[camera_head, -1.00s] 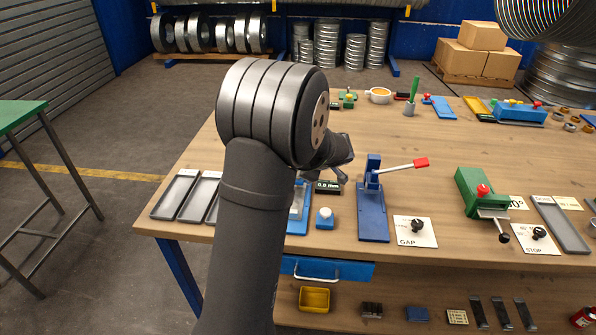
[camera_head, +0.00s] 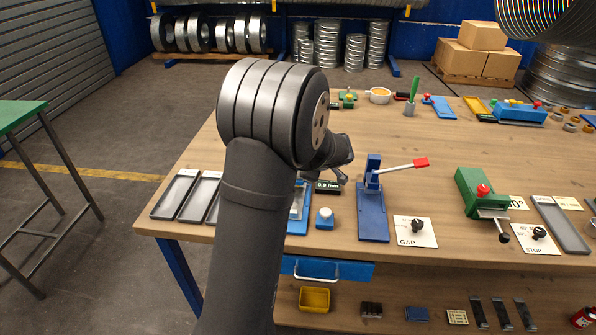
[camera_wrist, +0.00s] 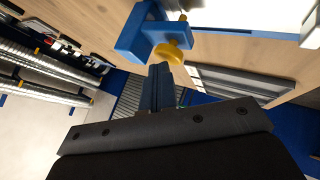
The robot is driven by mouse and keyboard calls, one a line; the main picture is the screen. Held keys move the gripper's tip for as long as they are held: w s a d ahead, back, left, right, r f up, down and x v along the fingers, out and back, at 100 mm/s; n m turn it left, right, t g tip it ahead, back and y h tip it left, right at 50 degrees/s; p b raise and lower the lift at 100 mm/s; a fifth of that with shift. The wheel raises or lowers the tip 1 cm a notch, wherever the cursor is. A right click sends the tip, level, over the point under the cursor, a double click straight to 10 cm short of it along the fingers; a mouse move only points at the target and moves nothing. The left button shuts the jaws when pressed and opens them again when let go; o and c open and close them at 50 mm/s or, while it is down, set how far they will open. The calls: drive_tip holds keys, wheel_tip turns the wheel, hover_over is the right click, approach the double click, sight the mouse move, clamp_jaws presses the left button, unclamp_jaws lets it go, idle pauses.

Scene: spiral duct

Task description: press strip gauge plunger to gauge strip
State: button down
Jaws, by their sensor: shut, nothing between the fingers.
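The strip gauge is a blue stand, partly hidden behind my arm in the head view, with its blue base (camera_head: 298,222) showing. A small dark display (camera_head: 327,187) reading in mm stands beside it; its digits are too small to read surely. In the wrist view the gauge's blue bracket (camera_wrist: 143,36) carries a yellow round plunger (camera_wrist: 173,52). My gripper (camera_wrist: 161,70) is shut and empty, its fingertips close to the plunger; I cannot tell whether they touch. A pale metal surface (camera_wrist: 245,14), possibly the strip, lies beyond the bracket. In the head view my fingers are hidden.
A blue block with a white button (camera_head: 324,218) sits right of the gauge. Farther right are a blue lever press (camera_head: 373,215) with a red handle and a GAP dial plate (camera_head: 415,232). Grey trays (camera_head: 175,194) lie at the left. The table behind the press is mostly clear.

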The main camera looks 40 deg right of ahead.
drive_tip(key=shift+r, duration=0.95)
drive_tip(key=shift+r, duration=2.5)
wheel_tip(320, 180, up, 3)
drive_tip(key=shift+r, duration=0.15)
